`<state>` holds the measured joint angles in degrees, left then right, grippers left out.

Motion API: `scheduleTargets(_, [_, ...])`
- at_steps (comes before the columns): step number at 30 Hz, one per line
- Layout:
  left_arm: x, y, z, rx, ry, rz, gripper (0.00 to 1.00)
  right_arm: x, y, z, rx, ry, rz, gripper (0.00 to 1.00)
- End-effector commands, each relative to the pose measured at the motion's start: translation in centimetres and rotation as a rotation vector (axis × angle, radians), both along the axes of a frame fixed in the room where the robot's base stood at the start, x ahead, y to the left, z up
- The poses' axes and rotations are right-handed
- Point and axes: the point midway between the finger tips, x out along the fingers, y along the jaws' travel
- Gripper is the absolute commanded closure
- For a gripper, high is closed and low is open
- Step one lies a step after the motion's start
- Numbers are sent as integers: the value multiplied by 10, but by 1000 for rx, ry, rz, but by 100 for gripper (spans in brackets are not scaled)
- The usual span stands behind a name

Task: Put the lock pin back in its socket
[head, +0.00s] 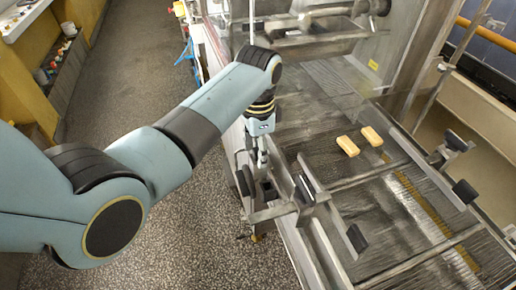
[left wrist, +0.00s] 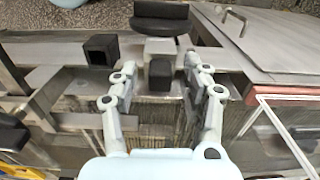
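My left gripper (head: 263,168) points down over the near left rail of the metal machine in the head view. In the left wrist view its two fingers (left wrist: 162,80) stand apart, with a small black block (left wrist: 160,73) between them. Gaps show on both sides of the block, so the gripper looks open and empty. A black square holder with a dark opening (left wrist: 101,50), which looks like a socket, sits left of the fingers in the left wrist view. I cannot tell for sure which part is the lock pin. My right gripper is out of view.
Black knobs and pads (head: 357,238) stick up from the metal frame. A metal drum assembly (head: 320,40) stands behind. Clear speckled floor (head: 125,70) lies left of the machine.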

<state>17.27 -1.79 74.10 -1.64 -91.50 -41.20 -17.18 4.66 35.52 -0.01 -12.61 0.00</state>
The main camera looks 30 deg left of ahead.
Motion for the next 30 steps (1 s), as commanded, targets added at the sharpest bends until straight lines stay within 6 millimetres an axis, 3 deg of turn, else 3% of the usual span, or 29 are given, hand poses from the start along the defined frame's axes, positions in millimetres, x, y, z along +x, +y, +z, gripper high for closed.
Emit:
scheduleTargets(11, [1,0,8,0,-3,0,50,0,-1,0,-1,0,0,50])
scheduleTargets(24, [1,0,97,-1,-4,-1,50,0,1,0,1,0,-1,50])
scheduleTargets(30, [0,0,117,0,0,0,50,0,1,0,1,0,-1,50])
